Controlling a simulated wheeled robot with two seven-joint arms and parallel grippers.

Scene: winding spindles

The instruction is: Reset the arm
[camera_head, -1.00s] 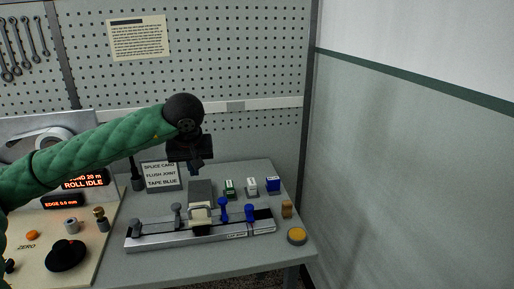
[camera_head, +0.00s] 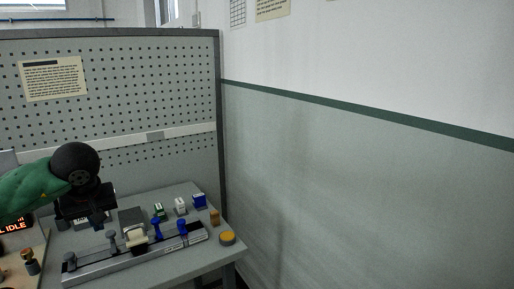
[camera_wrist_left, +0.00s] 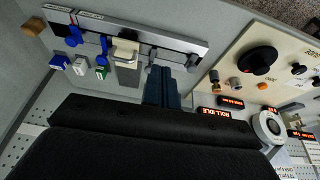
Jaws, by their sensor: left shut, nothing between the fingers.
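My left arm in its green sleeve comes in from the left in the head view. Its dark left gripper (camera_head: 97,222) hangs over the back left of the splicing rail (camera_head: 90,271), apart from it as far as I can tell. Its fingers show pressed together and empty in the left wrist view (camera_wrist_left: 161,88). The rail carries blue-handled clamps (camera_head: 183,228), grey clamps and a cream block (camera_head: 136,238). The rail also shows in the left wrist view (camera_wrist_left: 188,42). My right gripper is not in view.
Green, white and blue small blocks (camera_head: 199,201) stand behind the rail. A pegboard (camera_head: 120,90) rises behind. A panel with a black knob (camera_wrist_left: 258,60) lies beside the rail. The space right of the bench is clear.

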